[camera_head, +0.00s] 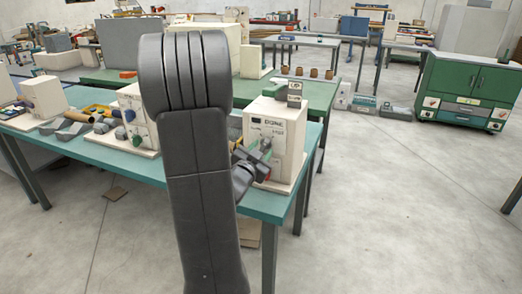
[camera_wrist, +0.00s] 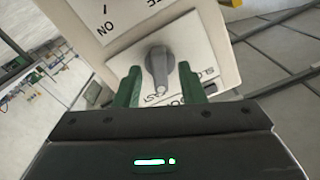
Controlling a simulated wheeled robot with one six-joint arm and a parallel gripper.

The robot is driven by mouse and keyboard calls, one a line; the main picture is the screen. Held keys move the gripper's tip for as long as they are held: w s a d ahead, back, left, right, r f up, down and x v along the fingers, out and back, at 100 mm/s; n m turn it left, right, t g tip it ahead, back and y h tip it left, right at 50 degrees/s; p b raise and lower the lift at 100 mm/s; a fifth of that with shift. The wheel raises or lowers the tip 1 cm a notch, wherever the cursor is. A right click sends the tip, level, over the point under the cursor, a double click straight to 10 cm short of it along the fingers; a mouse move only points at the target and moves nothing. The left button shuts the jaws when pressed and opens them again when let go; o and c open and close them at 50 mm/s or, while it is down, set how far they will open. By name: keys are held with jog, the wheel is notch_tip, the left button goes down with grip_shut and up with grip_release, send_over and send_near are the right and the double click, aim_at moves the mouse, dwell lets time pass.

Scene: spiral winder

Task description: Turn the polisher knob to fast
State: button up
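The polisher (camera_head: 288,140) is a cream box with a marked front panel at the right end of the teal table. Its grey knob (camera_wrist: 157,66) sits on a white plate (camera_wrist: 190,45) with dark lettering, which appears turned over and is partly covered in the wrist view. My gripper (camera_head: 266,150) is at the front of the box. In the wrist view, its two green fingers stand on either side of the knob, with a visible gap on each side. The knob's pointer end faces down toward the gripper body, near partly hidden lettering.
The teal table (camera_head: 262,204) holds another cream machine (camera_head: 133,110) and several tools to the left. A green cabinet (camera_head: 470,85) stands at the far right. My arm covers the middle of the head view. The floor right of the table is open.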

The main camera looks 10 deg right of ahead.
grip_shut()
jog(key=b, duration=0.2)
jog(key=m+b, duration=0.1)
jog(key=shift+f+m+b, duration=0.25)
jog(key=shift+m+b, duration=0.05)
jog(key=shift+b, duration=0.05)
jog(key=shift+r+m+b, duration=0.2)
jog(key=shift+m+b, duration=0.6)
jog(key=shift+b, duration=0.05)
grip_release()
jog(key=v, duration=1.3)
jog(key=shift+s+a, duration=0.25)
jog(key=shift+s, duration=0.1)
